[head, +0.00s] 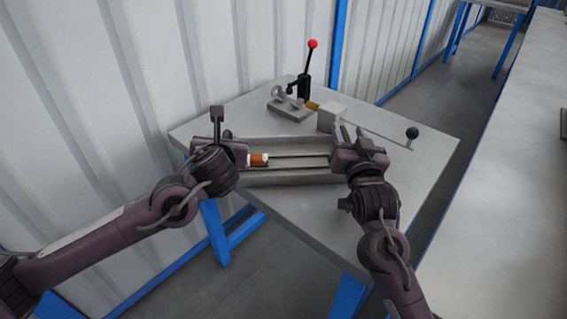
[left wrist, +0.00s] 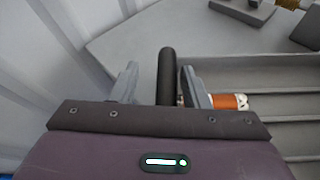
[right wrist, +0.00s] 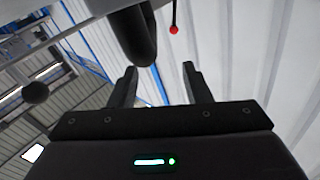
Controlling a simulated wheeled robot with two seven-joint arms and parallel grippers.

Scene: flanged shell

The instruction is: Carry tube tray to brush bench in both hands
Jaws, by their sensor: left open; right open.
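The tube tray (head: 292,179) is a long grey trough with lengthwise channels on a grey table. An orange-and-white tube (head: 258,159) lies at its left end and also shows in the left wrist view (left wrist: 230,101). My left gripper (head: 232,147) is open at the tray's left end. In the left wrist view, a black upright bar (left wrist: 167,72) stands between its fingers, with gaps visible. My right gripper (head: 347,137) is open at the tray's right end, covering that end. In the right wrist view, a black rounded bar (right wrist: 140,35) shows just ahead of its fingers; contact is unclear.
Behind the tray stand a small press with a red-knobbed lever (head: 306,75), a grey block (head: 330,117) and a rod with a black ball (head: 412,133). A corrugated wall (head: 130,70) borders the table. A long grey bench (head: 510,150) stands right, across a floor gap.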

